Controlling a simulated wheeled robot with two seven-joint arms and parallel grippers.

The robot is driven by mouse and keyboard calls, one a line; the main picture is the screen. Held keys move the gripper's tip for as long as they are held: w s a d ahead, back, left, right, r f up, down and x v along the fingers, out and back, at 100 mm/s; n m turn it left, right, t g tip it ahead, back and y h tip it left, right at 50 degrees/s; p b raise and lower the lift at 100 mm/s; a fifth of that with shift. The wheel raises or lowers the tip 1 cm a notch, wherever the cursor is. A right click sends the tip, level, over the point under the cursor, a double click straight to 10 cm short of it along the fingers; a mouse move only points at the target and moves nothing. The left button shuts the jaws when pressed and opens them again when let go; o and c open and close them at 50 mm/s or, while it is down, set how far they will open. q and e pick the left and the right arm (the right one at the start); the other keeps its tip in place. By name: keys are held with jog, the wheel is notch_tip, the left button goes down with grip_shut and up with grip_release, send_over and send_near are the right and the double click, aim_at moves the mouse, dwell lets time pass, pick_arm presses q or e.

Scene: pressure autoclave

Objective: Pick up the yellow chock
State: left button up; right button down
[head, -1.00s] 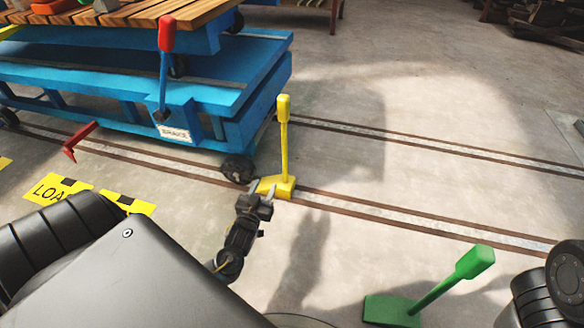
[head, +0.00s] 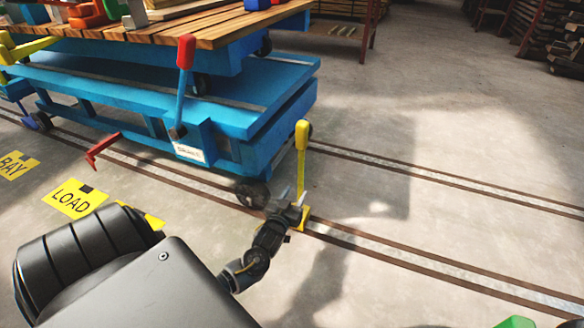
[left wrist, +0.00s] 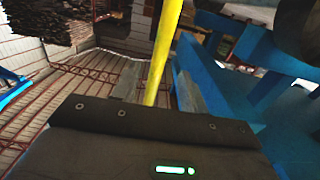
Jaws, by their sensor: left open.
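The yellow chock (head: 302,160) stands on the floor rail by the blue cart's wheel, its tall handle upright. My left gripper (head: 292,194) is open and low beside the handle, partly covering the chock's base in the head view. In the left wrist view the yellow post (left wrist: 163,60) rises between the two spread fingers of my left gripper (left wrist: 158,90). I cannot tell whether either finger touches it. My right gripper is not in view.
The blue cart (head: 240,135), with a red brake lever (head: 185,55), stands just left of the chock. A red bar (head: 100,147) sticks out by the track. A green object (head: 516,322) shows at the bottom right edge. The floor to the right is clear.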

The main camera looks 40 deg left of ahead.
aim_at(299, 189)
pick_arm(q)
jog(key=shift+w+a+f+b, duration=0.1)
jog(key=shift+w+b, duration=0.15)
jog(key=shift+b, duration=0.1)
jog(key=b+x, duration=0.3)
jog(key=x, duration=0.1)
jog(key=shift+f+b, duration=0.2)
jog(key=shift+b, duration=0.15)
jog(key=shift+w+r, duration=0.1)
jog(key=shift+w, duration=0.2)
jog(key=shift+r, duration=0.1)
jog(key=shift+c, duration=0.2)
grip_shut()
jog(key=shift+w+r, duration=0.1)
jog(key=shift+r, duration=0.05)
